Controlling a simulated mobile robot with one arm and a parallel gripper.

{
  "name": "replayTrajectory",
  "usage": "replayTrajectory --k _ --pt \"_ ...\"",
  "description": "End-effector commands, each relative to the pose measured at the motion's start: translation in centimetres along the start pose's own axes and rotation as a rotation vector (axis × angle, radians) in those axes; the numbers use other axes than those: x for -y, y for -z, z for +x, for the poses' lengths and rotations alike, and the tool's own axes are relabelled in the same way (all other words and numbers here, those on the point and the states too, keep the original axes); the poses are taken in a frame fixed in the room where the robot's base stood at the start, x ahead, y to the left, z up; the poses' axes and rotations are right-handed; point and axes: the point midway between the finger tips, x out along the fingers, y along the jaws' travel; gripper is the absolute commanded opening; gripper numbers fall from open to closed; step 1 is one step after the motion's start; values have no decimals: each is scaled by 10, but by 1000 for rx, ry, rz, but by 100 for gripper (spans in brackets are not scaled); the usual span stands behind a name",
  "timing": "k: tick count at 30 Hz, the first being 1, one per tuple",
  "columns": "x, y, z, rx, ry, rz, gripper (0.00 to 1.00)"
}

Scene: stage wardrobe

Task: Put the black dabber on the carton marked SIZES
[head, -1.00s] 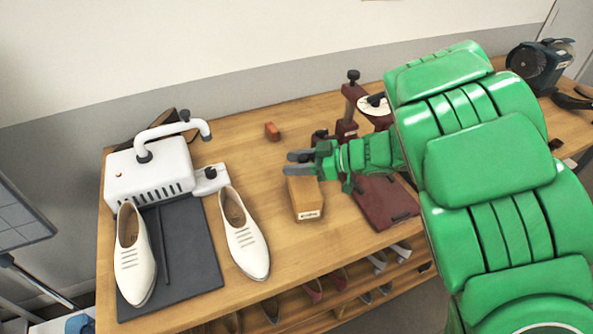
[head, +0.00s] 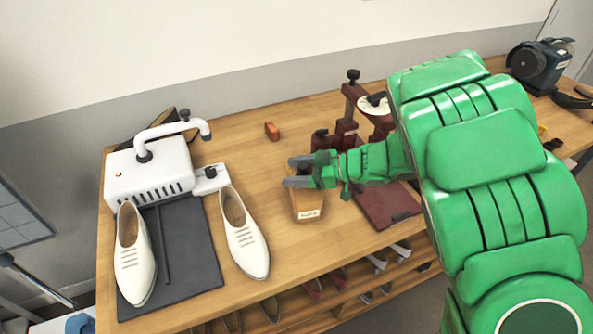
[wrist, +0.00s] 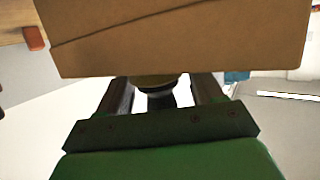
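The tan carton (head: 308,206) with a small white label stands on the bench; the label is too small to read. My gripper (head: 298,172) reaches in from the right, level, with its two grey fingers apart over the carton's far end. In the wrist view the carton (wrist: 180,35) fills the top and hides the fingertips. Between the fingers (wrist: 162,95) is the dabber (wrist: 160,98), a dark narrow neck with a wider olive-brown part. Its end is hidden behind the carton's edge. I cannot tell whether the fingers press on it.
An orange block (head: 272,131) lies behind the carton. A maroon press (head: 350,130) and maroon plate (head: 388,207) are to the right. White shoes (head: 243,235), a dark mat (head: 190,258) and a white machine (head: 150,172) stand left. Bench between shoe and carton is clear.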

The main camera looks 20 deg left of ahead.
Motion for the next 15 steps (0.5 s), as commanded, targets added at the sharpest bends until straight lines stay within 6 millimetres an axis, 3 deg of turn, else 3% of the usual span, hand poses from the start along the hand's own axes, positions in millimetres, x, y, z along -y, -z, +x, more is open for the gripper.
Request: replayTrajectory --k 8,15 --pt "0 2 -2 0 -1 0 66" --pt "-1 1 -23 4 -3 0 66"
